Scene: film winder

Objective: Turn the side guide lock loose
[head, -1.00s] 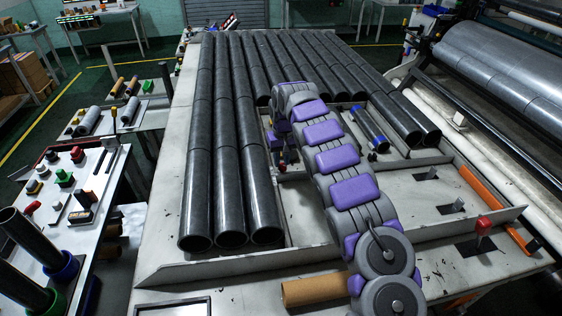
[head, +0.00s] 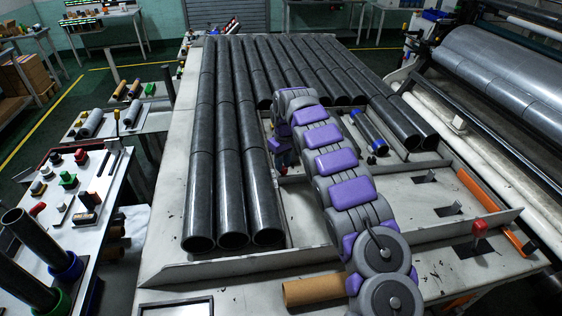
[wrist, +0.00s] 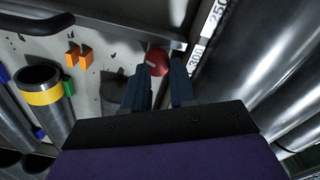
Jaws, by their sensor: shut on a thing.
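The side guide lock shows in the wrist view as a round red knob (wrist: 157,61), close in front of my gripper (wrist: 159,74). My two dark fingers reach to either side of it, and the gripper is shut on it. How deep the fingertips sit on the knob and what is under it are hard to see. In the head view my gripper end hangs down beyond the bend of my purple and grey arm, beside the long dark tubes (head: 230,205). A bit of red shows there, but the fingertips are not clear.
In the wrist view, a dark tube with a yellow band (wrist: 42,97) and orange blocks (wrist: 78,56) are to the left, with large shiny tubes (wrist: 260,70) to the right. A red-topped lever (head: 480,230) and a brown cardboard tube (head: 312,291) are on the table.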

